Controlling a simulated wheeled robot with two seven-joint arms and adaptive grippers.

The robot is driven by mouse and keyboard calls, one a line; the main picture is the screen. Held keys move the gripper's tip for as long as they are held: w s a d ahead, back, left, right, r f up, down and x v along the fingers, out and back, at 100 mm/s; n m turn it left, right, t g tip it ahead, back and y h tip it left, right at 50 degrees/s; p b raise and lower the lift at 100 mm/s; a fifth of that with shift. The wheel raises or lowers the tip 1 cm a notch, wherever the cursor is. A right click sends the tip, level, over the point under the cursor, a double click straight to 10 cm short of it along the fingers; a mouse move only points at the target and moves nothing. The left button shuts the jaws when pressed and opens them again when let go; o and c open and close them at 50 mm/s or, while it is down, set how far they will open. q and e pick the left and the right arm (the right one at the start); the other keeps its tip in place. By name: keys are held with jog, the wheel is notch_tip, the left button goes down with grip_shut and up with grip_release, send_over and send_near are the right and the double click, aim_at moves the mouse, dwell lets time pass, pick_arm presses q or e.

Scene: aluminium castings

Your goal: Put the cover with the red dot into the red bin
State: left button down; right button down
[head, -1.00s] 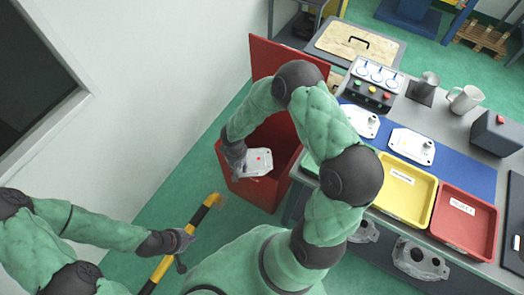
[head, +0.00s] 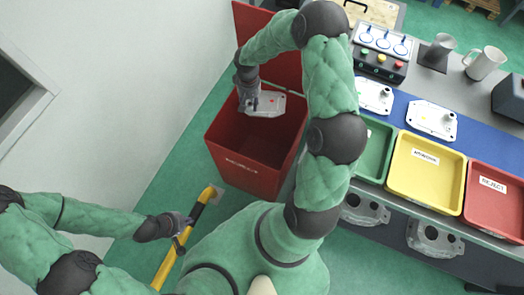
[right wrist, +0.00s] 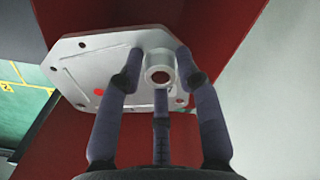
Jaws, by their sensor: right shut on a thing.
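The cover with the red dot (head: 266,105) is a pale metal plate, held over the far part of the open red bin (head: 258,182). In the right wrist view the cover (right wrist: 75,75) shows its red dot on the left and a round boss between the fingers. My right gripper (head: 250,103) is shut on the cover at its left end. The right wrist view also shows my right gripper (right wrist: 160,75) with its fingers around the boss. My left gripper (head: 183,228) is at the lower left beside a yellow and black bar, far from the cover; its fingers are too small to read.
The bin's red lid (head: 262,45) stands raised at the back. The bench at right holds green (head: 376,150), yellow (head: 425,168) and red (head: 492,196) trays. Two more covers (head: 432,120) (head: 374,95) lie on the blue mat. The yellow and black bar (head: 168,265) stands at left.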

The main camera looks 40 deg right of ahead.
aim_at(250, 110)
jog(key=shift+f+b, duration=1.35)
jog(key=shift+f, duration=0.95)
jog(key=c, duration=0.8)
grip_release()
jog(key=shift+o, duration=0.2)
notch_tip(250, 110, up, 12)
